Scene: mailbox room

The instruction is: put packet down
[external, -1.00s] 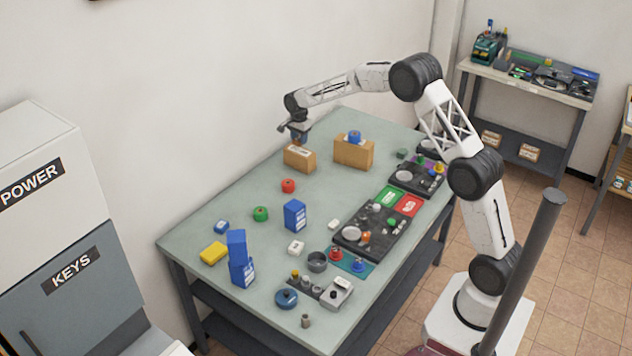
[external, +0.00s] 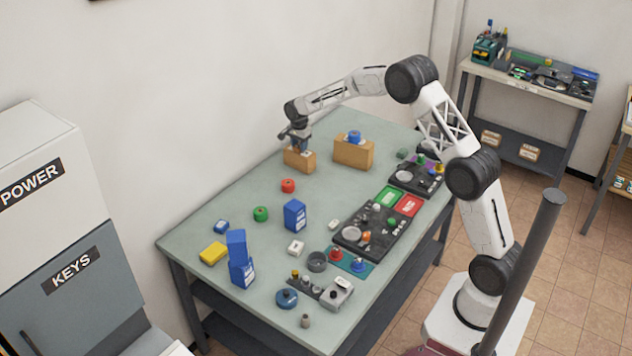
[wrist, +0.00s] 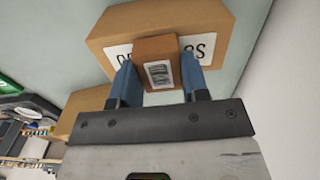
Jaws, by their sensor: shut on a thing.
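A small brown packet (wrist: 158,50) with a white barcode label is held between the two blue fingers of my gripper (wrist: 157,66) in the wrist view. A cardboard box (wrist: 215,22) with a partly covered lettered label lies directly beyond the packet. In the external view my gripper (external: 299,143) is low over the same box (external: 300,164) at the far left end of the table, and the packet is hard to make out there. I cannot tell whether the packet touches the box.
A second cardboard box (external: 353,153) with a blue round thing on top stands to the right. A red round object (external: 288,186) and blue cartons (external: 295,214) stand nearer on the table (external: 200,275). The wall runs close behind.

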